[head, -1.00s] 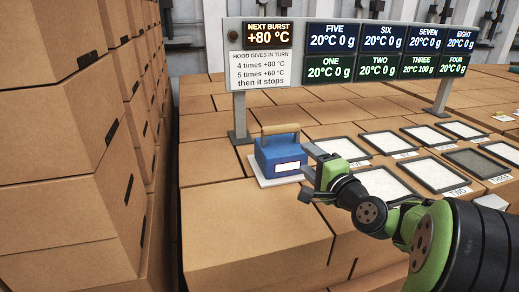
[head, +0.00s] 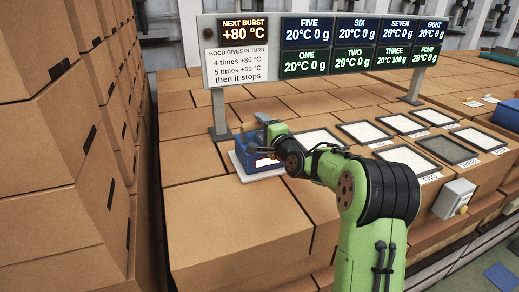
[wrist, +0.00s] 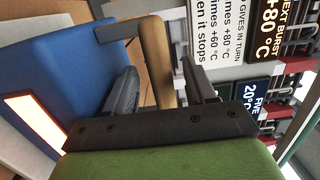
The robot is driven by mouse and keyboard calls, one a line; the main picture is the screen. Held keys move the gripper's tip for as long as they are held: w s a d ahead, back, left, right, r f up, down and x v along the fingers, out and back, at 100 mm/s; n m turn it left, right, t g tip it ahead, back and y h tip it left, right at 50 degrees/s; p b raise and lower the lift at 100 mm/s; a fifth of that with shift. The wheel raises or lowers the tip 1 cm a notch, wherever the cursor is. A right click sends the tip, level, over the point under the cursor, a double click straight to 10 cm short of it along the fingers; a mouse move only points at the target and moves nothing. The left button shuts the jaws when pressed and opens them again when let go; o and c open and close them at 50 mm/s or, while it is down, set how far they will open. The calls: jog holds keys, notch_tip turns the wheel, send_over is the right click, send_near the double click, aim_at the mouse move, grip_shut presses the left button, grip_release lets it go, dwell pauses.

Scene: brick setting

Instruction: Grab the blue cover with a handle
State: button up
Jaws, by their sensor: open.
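The blue cover (head: 246,143) stands on a white pad (head: 240,172) at the left end of the box-topped surface. In the wrist view the cover (wrist: 50,65) fills the left side, with a bright, orange-edged label (wrist: 33,122) on its face. Its wooden handle (wrist: 154,50) runs between the two dark fingers of my gripper (wrist: 160,72). The gripper is open, with a gap visible beside the handle on at least one side. In the head view my gripper (head: 268,133) is at the cover's top and hides the handle.
Framed white trays (head: 362,132) and a dark-filled tray (head: 447,149) lie to the right. A sign board (head: 330,47) on posts stands behind. A grey box with a yellow knob (head: 455,199) is at the right edge. Tall stacked cartons (head: 60,150) rise at left.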

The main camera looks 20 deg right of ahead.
jog(key=shift+s, duration=0.2)
jog(key=shift+c, duration=0.4)
grip_shut()
dwell(0.7)
jog(key=shift+w+r, duration=0.1)
jog(key=shift+r, duration=0.15)
